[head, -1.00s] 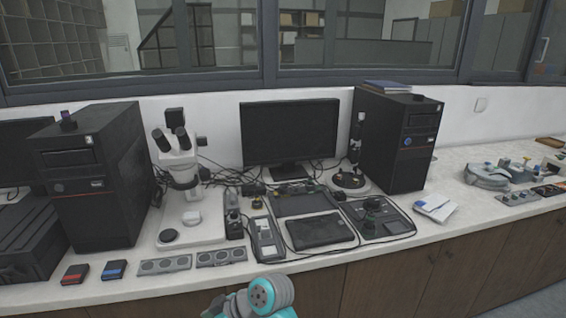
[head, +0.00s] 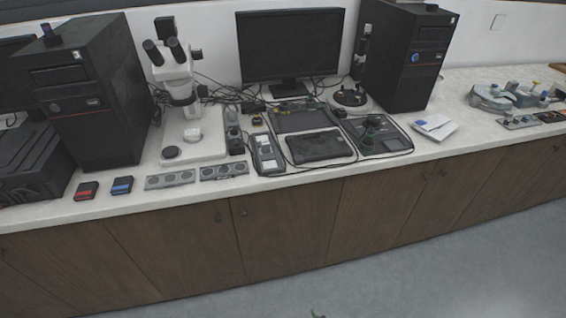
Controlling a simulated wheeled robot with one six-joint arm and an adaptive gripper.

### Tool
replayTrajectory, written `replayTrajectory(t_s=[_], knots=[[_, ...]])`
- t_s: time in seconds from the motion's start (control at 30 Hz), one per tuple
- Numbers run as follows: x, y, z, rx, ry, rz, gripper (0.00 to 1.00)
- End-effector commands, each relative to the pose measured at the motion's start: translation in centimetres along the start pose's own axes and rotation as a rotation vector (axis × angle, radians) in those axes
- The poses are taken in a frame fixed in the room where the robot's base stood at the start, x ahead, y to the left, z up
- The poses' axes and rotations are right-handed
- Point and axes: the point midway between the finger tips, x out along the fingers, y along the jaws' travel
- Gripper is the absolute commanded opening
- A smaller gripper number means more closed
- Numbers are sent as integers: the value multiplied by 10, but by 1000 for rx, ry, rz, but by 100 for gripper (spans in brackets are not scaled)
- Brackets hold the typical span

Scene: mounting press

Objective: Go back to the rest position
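My gripper is not in view. The white bench (head: 290,182) with brown wooden cabinet doors runs across the view. A white microscope (head: 186,100) stands on it at the left of centre. Several small flat holders with round recesses (head: 170,180) lie along the front edge. A red-marked box (head: 86,190) and a blue-marked box (head: 122,185) lie to their left.
A monitor (head: 290,45) stands at the back between two black computer towers, left (head: 85,90) and right (head: 404,55). A black tablet (head: 319,147) and a white booklet (head: 435,127) lie on the bench. Grey floor (head: 450,255) in front is clear.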

Motion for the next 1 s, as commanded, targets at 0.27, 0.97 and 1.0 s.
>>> replayTrajectory(t_s=[0.27, 0.97, 1.0], knots=[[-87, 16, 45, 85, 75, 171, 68], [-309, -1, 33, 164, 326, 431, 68], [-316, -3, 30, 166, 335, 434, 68]])
